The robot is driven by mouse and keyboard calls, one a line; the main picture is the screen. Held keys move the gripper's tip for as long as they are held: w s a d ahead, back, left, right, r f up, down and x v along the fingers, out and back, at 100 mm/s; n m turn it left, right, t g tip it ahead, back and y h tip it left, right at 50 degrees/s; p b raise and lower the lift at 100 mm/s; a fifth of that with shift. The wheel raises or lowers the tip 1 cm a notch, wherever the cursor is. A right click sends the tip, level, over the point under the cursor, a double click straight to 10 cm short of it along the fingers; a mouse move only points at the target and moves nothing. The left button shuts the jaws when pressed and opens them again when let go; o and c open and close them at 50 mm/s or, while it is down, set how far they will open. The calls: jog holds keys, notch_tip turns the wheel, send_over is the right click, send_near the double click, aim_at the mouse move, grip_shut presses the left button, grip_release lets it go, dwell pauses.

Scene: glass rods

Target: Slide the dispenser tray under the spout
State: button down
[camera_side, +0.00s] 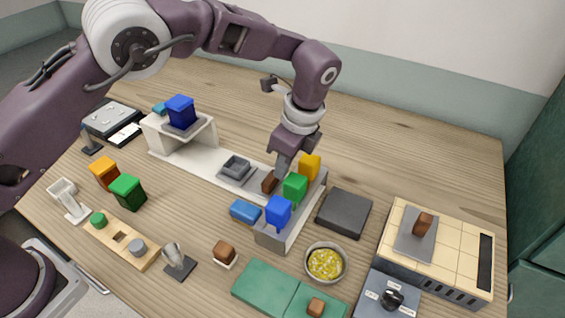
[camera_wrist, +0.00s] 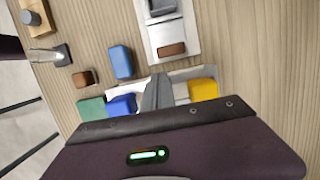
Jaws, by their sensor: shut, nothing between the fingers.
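The dispenser is a white stand with a blue hopper (camera_side: 180,111) on top and a pale track (camera_side: 204,176) running right from under it. The small grey tray (camera_side: 236,168) sits on the track, right of the stand and apart from it. A brown block (camera_side: 269,182) is at the tray's right end; it also shows in the wrist view (camera_wrist: 172,50). My gripper (camera_side: 280,172) is shut and empty, pointing down close behind the brown block. In the wrist view its fingers (camera_wrist: 157,92) are together, a little below the block. The spout itself is hidden. I cannot tell whether the fingers touch the block.
A grey rack with yellow (camera_side: 310,167), green (camera_side: 295,187) and blue (camera_side: 278,211) blocks stands close beside my gripper. A blue block (camera_side: 245,211) lies in front of the track. A bowl (camera_side: 326,262) and dark pad (camera_side: 344,213) are to the right. The back table is clear.

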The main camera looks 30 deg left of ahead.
jog(key=x, duration=0.6)
jog(key=shift+a, duration=0.15)
send_over(220, 173)
dwell(0.6)
jog(key=d+v, duration=0.1)
jog(key=v, duration=1)
jog(key=s+a+r+n+t+h, duration=0.1)
jog(key=s+a+r+n+t, duration=0.1)
jog(key=s+r+n, duration=0.6)
jog(key=s+r+n+t+h, duration=0.1)
jog(key=s+n, duration=0.4)
jog(key=s, duration=0.5)
jog(key=s+a+r+n+t, duration=0.1)
jog(key=s+r+n, duration=0.3)
jog(key=s, duration=0.7)
jog(key=shift+a+r+n+t+h, duration=0.2)
jog(key=shift+n+t+h, duration=0.25)
jog(key=shift+t, duration=0.35)
